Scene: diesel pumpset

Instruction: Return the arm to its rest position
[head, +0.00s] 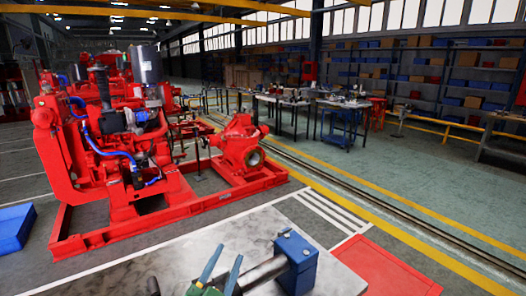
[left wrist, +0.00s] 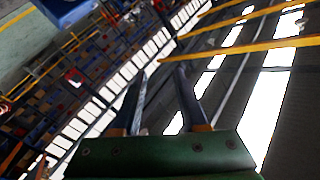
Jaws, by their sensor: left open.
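My left gripper (head: 226,256) is at the bottom of the head view, above the grey tabletop (head: 320,278). Its two dark fingers point up and stand apart with nothing between them. In the left wrist view the open fingers (left wrist: 161,74) rise from a green gripper body and show only the distant roof and windows between them. Just right of the gripper in the head view is a blue block-like fixture (head: 298,262) with a grey cylinder (head: 264,272) reaching towards the gripper; whether they touch is unclear. My right gripper is not in view.
A red diesel pumpset (head: 130,150) on a red base frame stands beyond the table at left. A blue box (head: 14,228) lies on the floor at far left. A red floor panel (head: 385,268) is at lower right. Workbenches and shelves stand far back.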

